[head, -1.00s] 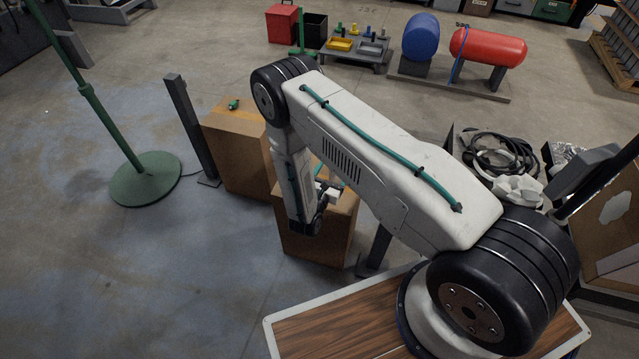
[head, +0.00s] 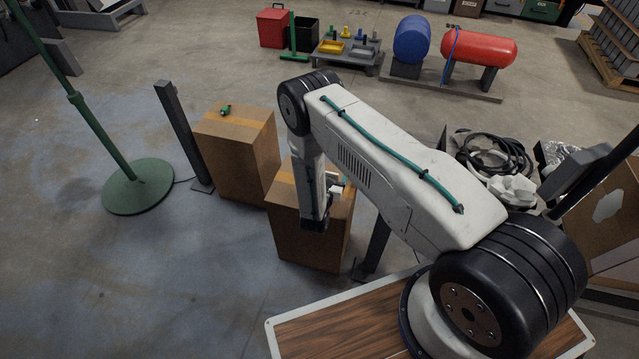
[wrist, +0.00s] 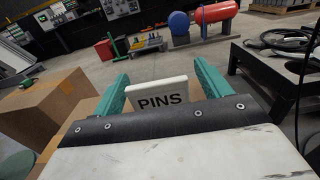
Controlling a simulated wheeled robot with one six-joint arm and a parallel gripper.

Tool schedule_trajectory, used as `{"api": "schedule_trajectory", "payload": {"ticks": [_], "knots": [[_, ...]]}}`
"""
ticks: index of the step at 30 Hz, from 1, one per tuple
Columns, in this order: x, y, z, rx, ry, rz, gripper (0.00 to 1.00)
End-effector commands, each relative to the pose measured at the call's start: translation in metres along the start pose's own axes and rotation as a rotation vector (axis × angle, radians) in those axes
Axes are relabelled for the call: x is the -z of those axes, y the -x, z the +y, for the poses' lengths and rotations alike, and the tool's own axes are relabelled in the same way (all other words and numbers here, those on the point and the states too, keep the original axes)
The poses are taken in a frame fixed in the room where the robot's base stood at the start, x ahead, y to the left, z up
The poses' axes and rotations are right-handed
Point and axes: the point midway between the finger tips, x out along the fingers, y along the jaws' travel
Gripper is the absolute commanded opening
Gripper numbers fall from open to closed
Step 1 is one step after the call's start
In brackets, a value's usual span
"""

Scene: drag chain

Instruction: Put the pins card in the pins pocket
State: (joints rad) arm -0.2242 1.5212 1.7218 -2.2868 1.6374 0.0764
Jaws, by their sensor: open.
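The pins card (wrist: 160,93) is a pale, upright plate with "PINS" in black letters. In the wrist view it shows between the two teal fingers of my gripper (wrist: 161,74). The fingers are open, with a gap on each side of the card; its lower edge is hidden behind my gripper's dark front edge. In the head view my gripper (head: 336,190) is over the nearer cardboard box (head: 309,240), mostly hidden by my arm. I cannot make out the pins pocket in either view.
A second cardboard box (head: 236,155) with a small green object (head: 225,111) on top stands to the left. Dark posts (head: 180,130) stand by the boxes. A green stand (head: 138,185) is at far left. A red tank (head: 482,47) and blue drum (head: 412,40) are at the back.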

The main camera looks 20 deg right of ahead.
Motion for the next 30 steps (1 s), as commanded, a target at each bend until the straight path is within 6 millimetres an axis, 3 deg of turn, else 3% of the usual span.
{"api": "schedule_trajectory", "payload": {"ticks": [3, 8, 20, 30], "knots": [[0.000, 0.001, 0.002, -0.002, 0.000, 0.000, 0.74], [0.000, 0.002, 0.002, -0.002, 0.000, 0.000, 0.29], [-0.003, 0.000, 0.000, 0.000, -0.001, -0.001, 0.25], [-0.037, 0.006, -0.002, -0.001, 0.002, 0.002, 0.25]]}}
